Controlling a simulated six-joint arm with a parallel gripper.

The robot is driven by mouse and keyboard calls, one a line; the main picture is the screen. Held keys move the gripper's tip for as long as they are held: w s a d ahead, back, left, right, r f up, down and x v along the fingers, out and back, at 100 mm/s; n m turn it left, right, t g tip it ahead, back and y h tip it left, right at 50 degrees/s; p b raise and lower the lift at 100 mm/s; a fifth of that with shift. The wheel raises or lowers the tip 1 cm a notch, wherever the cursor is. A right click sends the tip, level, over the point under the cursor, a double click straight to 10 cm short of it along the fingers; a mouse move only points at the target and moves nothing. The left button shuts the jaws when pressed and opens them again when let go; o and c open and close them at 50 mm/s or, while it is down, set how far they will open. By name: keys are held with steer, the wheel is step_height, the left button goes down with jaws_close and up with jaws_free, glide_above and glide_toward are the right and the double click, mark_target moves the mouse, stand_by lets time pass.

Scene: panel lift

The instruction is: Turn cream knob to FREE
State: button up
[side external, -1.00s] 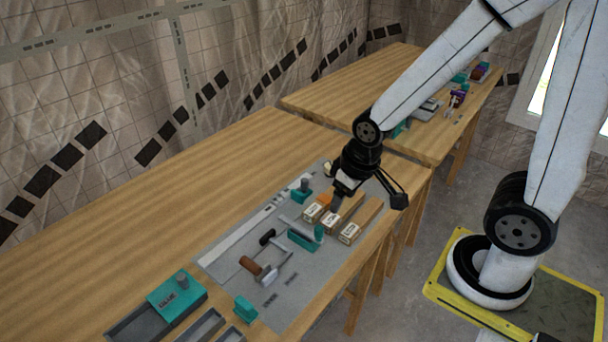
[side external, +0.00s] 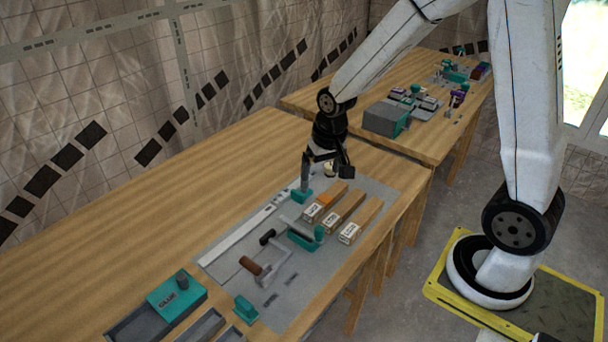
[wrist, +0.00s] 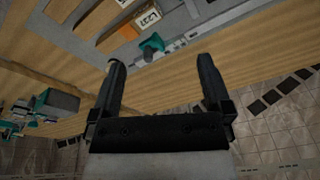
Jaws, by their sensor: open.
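A small cream knob (side external: 329,170) shows just below my gripper (side external: 324,174), near the far end of the grey panel (side external: 222,263). In the wrist view, a sliver of a pale round thing, probably this knob (wrist: 112,62), shows at the tip of the left finger, which hides most of it. My gripper (wrist: 161,62) is open, with nothing between its fingers. I cannot tell whether a finger touches the knob. The knob's pointing direction and any FREE mark cannot be read.
A teal block (side external: 302,196) stands close to my gripper; it also shows in the wrist view (wrist: 152,45). Several wooden blocks (side external: 344,207) with white labels, a teal clamp (side external: 301,239) and a brown-handled tool (side external: 252,266) lie on the panel. Bare table (side external: 130,245) is to the left.

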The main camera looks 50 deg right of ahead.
steer(key=w+d+f+m+g, duration=0.1)
steer(key=w+d+f+m, duration=0.3)
steer(key=w+d+m, duration=0.45)
steer(key=m+g, duration=0.1)
steer(key=m, duration=0.5)
glide_above(330, 165)
steer(key=a, duration=0.1)
step_height(330, 165, down, 7)
steer(key=shift+s+f, duration=0.1)
steer(key=shift+s, duration=0.05)
steer(key=shift+d+f+m, duration=0.25)
steer(key=shift+d, duration=0.2)
steer(key=shift+f, duration=3.85)
steer(key=c, duration=1.3)
